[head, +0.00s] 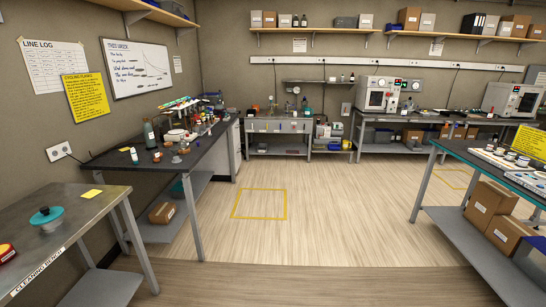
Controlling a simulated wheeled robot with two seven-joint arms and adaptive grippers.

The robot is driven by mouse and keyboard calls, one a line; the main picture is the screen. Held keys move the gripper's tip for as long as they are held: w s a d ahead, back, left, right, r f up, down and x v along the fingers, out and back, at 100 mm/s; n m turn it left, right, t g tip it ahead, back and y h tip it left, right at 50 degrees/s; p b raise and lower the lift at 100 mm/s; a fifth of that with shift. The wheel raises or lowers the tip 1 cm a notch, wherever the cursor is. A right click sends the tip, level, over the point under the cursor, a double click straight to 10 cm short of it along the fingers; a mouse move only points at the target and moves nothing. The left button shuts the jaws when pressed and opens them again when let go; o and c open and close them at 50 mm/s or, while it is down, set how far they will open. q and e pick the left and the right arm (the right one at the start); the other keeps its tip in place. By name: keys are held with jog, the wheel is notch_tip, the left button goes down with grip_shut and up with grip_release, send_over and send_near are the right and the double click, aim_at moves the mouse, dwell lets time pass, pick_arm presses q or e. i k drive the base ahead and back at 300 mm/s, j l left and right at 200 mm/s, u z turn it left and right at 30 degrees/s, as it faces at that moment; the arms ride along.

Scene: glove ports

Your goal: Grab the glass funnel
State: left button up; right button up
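I cannot make out a glass funnel for certain in the head view. Small glassware and bottles crowd the dark-topped bench (112,164) at the left, too small to tell apart. More small items stand on the back bench (262,126), also too small to name surely. Neither of my grippers is in view.
The cleaning bench (105,212) at near left holds a teal-topped object (46,216). A teal-edged table (465,152) stands at right, with boxes (490,198) below. The wooden floor (330,215) between is clear, with a yellow marked square (260,217).

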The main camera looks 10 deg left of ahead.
aim_at(175, 154)
jog(key=i+l+u, duration=0.2)
jog(key=i+u, duration=0.25)
jog(key=i+l+u, duration=0.35)
jog(key=i+u, duration=0.15)
jog(key=i+l+u, duration=0.45)
jog(key=l, duration=0.05)
